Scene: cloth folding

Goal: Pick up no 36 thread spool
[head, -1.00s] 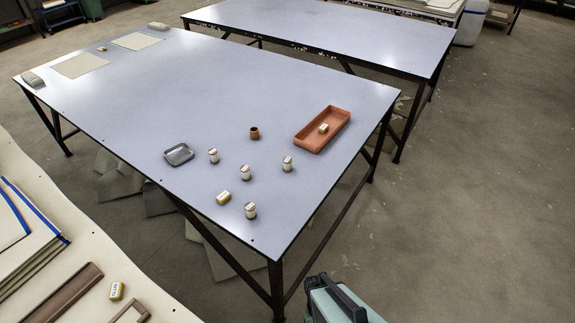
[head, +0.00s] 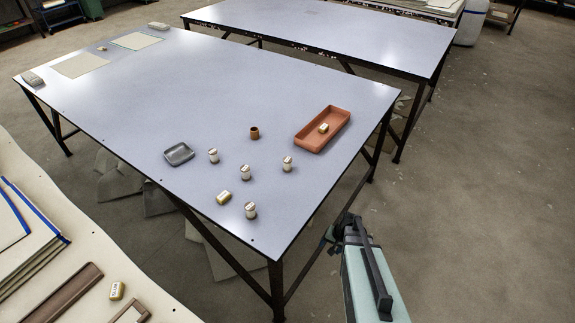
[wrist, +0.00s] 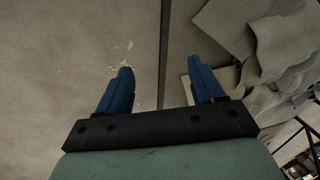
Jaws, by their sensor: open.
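Several small pale thread spools stand at the near right of the grey table (head: 150,95) in the head view: one at the near edge (head: 250,210), one in the middle (head: 245,172), one at the right (head: 287,163) and one at the back left (head: 213,155). A yellowish spool (head: 223,197) lies on its side among them. Their numbers are too small to read, so I cannot tell which is no 36. My gripper (wrist: 165,80) is open and empty in the wrist view, with two blue fingers apart. In the head view my arm is beside the table's right corner.
A terracotta tray (head: 301,137) holding a small spool (head: 323,128) sits at the right. A dark grey dish (head: 179,154) and a brown cup (head: 254,133) stand near the spools. Cloth pieces (head: 80,66) lie at the far left. The table's middle is clear.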

